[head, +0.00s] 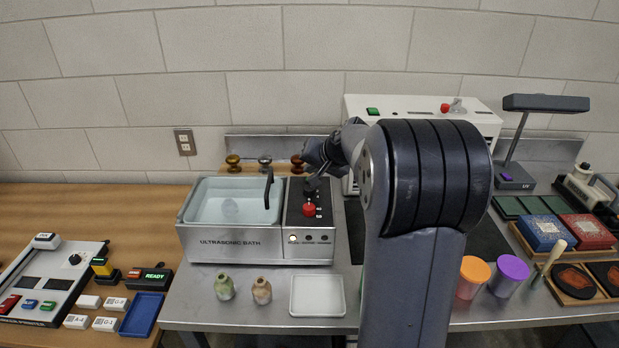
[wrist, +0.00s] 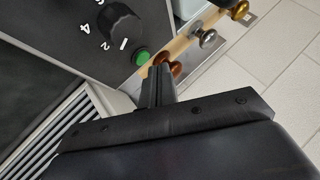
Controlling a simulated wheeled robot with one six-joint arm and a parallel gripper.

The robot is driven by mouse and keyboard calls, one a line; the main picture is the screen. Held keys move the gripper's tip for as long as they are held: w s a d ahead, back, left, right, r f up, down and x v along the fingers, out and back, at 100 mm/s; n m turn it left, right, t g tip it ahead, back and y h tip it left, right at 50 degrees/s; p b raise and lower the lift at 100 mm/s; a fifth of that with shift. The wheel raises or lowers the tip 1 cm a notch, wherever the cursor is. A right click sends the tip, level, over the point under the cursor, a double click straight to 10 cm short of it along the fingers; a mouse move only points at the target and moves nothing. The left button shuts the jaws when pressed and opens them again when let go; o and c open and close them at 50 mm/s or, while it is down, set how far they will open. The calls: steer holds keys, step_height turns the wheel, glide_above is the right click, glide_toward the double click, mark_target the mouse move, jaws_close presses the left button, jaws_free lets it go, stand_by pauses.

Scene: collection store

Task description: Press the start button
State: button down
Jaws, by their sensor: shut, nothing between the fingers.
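In the wrist view a round green button (wrist: 142,57) sits on a dark panel (wrist: 72,38), beside a black numbered dial (wrist: 119,28). No "start" label can be read. My gripper (wrist: 160,76) is shut and empty, its fingertips close to the green button. Whether they touch it, I cannot tell. In the head view my gripper (head: 312,182) is over the rear of the ultrasonic bath's (head: 232,243) top panel. A red button (head: 309,210) shows on that panel, in front of my gripper. The green button there is hidden behind my gripper and wrist.
Gold (head: 233,162), silver (head: 265,162) and copper (head: 298,163) knobs stand on a wooden rack behind the bath. A white machine (head: 420,104) with a green switch stands behind my arm. Two small vases (head: 224,288) and a white tray (head: 317,296) are in front.

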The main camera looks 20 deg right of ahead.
steer(key=shift+r, duration=0.1)
steer(key=shift+r+p, duration=1.75)
steer(key=shift+r, duration=0.65)
steer(key=shift+r, duration=0.1)
